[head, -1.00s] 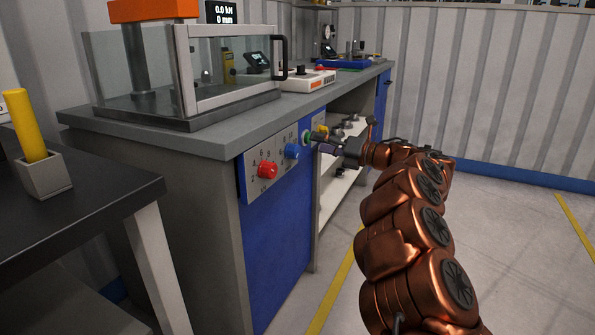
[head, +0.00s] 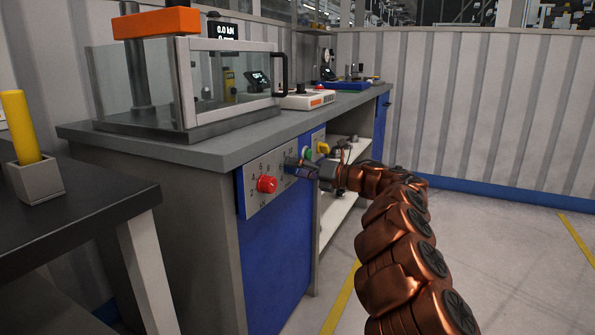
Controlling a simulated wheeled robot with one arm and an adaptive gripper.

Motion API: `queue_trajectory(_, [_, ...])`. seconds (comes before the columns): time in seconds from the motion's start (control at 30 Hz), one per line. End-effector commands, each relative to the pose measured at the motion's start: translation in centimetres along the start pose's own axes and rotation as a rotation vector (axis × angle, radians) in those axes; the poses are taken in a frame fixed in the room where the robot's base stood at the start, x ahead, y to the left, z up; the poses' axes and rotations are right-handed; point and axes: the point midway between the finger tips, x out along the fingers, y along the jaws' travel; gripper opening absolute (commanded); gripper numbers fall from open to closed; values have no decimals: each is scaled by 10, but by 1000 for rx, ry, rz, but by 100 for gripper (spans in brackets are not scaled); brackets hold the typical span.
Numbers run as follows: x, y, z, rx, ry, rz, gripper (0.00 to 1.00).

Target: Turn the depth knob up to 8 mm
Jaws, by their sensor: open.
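A control panel (head: 252,203) on the front of the blue and grey cabinet carries a red knob (head: 266,184) with numbers around it. The labels are too small to read, so I cannot tell by name which is the depth knob.
A glass-sided press enclosure (head: 232,85) stands on the worktop. A dark table (head: 95,215) with a yellow cylinder in a holder (head: 36,180) is at left. The floor at right is clear.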

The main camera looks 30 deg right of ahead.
Motion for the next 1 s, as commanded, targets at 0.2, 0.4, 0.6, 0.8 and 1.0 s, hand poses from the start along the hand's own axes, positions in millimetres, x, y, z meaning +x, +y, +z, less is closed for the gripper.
queue_trajectory(0.2, [0, 0, 0, 0, -1, -1, 68])
queue_trajectory(0.4, [0, 0, 0, 0, -1, -1, 49])
queue_trajectory(0.6, [0, 0, 0, 0, -1, -1, 28])
queue_trajectory(0.8, [0, 0, 0, 0, -1, -1, 8])
queue_trajectory(1.0, [0, 1, 2, 14, -1, -1, 8])
